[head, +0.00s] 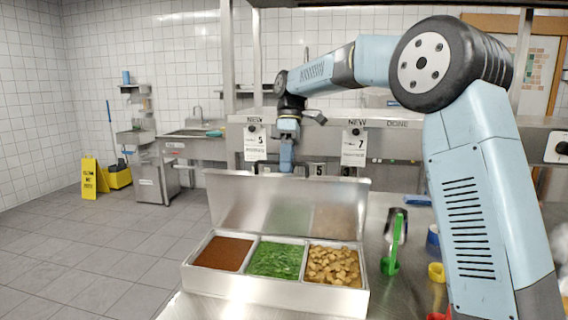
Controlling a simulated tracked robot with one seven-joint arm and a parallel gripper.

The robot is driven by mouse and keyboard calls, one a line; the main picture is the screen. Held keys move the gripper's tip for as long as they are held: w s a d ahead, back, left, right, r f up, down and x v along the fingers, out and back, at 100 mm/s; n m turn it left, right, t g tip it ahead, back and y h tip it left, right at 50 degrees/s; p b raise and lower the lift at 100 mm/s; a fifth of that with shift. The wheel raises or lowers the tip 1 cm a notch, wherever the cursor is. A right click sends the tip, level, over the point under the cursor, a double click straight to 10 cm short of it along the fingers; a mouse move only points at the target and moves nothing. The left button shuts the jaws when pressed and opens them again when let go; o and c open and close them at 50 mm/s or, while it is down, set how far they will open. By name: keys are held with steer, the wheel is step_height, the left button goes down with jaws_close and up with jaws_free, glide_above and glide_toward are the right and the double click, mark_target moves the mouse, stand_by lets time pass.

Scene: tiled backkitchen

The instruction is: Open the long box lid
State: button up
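The long steel box (276,291) stands on the steel counter at lower centre. Its lid (258,208) is raised, standing up and tilted back along the rear edge. Three compartments show inside: red-brown sauce at left, chopped greens in the middle, tan cubes at right. My gripper (287,165) points down behind the top edge of the lid. The lid hides its lower end, so I cannot see the fingertips or whether they touch the lid.
On the counter right of the box are a green-handled utensil (391,255), a yellow ring-shaped item (436,272) and a blue roll (432,238). A rail with paper tickets (354,146) runs behind the lid. A yellow floor sign (89,178) stands far left.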

steer(key=shift+d, duration=0.1)
steer(key=shift+w+r, duration=0.15)
steer(key=v, duration=0.7)
steer(key=shift+r, duration=0.1)
